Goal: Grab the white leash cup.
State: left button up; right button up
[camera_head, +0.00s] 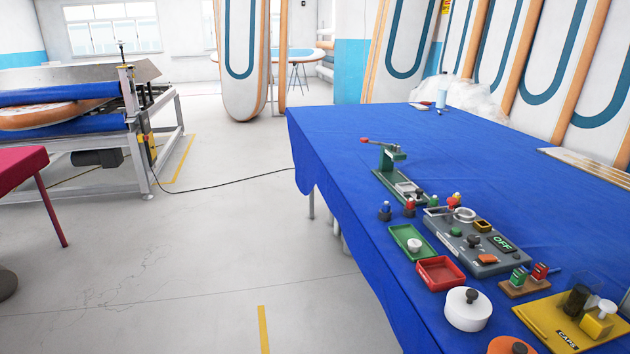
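A small white cup-like piece (414,244), which may be the white leash cup, sits in a shallow green tray (402,232) on the blue-covered table. A larger white round piece with a dark knob (468,308) stands nearer the front, beside a red tray (440,284). I cannot tell for certain which one is the leash cup. Neither of my grippers shows in this view.
A grey device with an "OFF" display (478,240) and a green press (390,165) stand behind the trays. A yellow "CAPS" tray (545,325) and a wooden block holder (522,288) are on the right. The table's far part (470,140) is mostly clear.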

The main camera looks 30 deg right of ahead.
aim_at(415, 245)
jog(key=i+z, duration=0.25)
jog(key=z, duration=0.15)
jog(key=i+j+z, duration=0.15)
jog(key=z, duration=0.3)
jog(key=i+j+z, duration=0.2)
jog(key=z, duration=0.2)
jog(key=i+j+z, duration=0.2)
jog(key=z, duration=0.2)
jog(key=i+j+z, duration=0.15)
jog(key=j+z, duration=0.25)
